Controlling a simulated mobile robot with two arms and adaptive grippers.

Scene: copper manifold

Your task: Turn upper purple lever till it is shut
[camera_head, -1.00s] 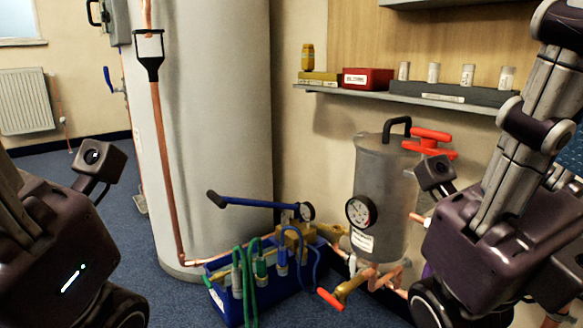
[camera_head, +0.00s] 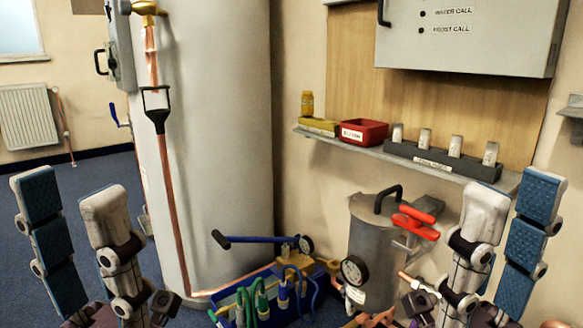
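I cannot make out a purple lever in the head view; the low pipework at the right is partly hidden by my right gripper. Copper pipe (camera_head: 170,190) runs down the front of the tall white cylinder (camera_head: 228,130), with a brass valve (camera_head: 148,8) at its top and a black-handled fitting (camera_head: 156,112) below. My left gripper (camera_head: 72,205) is at the lower left, fingers up and apart, empty. My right gripper (camera_head: 514,205) is at the lower right, fingers up and apart, empty, in front of the wall beside the grey canister (camera_head: 372,245). Neither gripper touches a lever.
The canister has a red handle (camera_head: 415,222) and a gauge (camera_head: 354,270). A blue crate (camera_head: 228,303) holds hoses and a blue-handled tool (camera_head: 255,239). A shelf (camera_head: 340,146) carries a red box (camera_head: 364,132) and a dark rack (camera_head: 440,160). Floor is clear at the left.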

